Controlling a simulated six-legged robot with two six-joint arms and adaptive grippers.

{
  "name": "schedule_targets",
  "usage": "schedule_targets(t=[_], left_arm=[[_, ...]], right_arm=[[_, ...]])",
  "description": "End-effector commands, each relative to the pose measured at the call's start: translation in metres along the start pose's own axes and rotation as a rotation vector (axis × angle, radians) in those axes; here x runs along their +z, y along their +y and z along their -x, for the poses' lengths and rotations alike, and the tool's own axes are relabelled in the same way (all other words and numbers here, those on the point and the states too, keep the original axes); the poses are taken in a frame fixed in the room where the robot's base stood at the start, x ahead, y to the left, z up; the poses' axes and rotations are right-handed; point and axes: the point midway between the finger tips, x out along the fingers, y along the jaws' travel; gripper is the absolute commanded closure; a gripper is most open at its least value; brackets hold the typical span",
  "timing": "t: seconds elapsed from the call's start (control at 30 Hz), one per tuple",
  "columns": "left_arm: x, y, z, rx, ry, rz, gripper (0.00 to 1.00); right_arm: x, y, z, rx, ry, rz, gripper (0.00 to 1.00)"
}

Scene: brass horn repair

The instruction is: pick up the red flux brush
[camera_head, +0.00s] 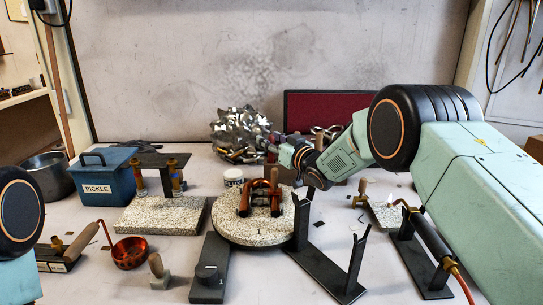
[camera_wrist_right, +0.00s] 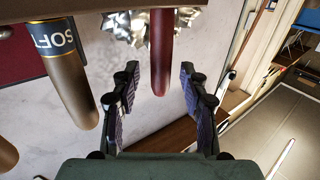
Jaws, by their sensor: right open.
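A dark red rounded handle (camera_wrist_right: 161,55), which looks like the red flux brush, shows in the right wrist view. My right gripper (camera_wrist_right: 158,88) is open, with one finger on each side of the handle and a visible gap on both sides. In the head view my right gripper (camera_head: 270,141) reaches left at the back of the bench, in front of the shiny crumpled metal pile. My left gripper is out of view; only part of my left arm shows.
A brown handle labelled SOFT (camera_wrist_right: 70,90) is left of the red one in the wrist view. In the head view, a round speckled turntable (camera_head: 236,226), a black forked stand (camera_head: 325,277), a blue PICKLE box (camera_head: 103,178) and a torch (camera_head: 430,238) occupy the bench.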

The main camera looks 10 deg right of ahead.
Motion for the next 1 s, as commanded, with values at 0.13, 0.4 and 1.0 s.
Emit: schedule_targets(t=[0.13, 0.4, 1.0], left_arm=[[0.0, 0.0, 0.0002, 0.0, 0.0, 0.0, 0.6], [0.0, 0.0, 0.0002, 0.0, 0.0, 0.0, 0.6], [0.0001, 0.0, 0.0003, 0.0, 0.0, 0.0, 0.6]], right_arm=[[-0.0005, -0.0002, -0.0002, 0.0, 0.0, 0.0, 0.56], [-0.0006, -0.0002, 0.0, 0.0, 0.001, 0.001, 0.75], [-0.0015, 0.0001, 0.0, 0.0, 0.001, 0.001, 1.0]])
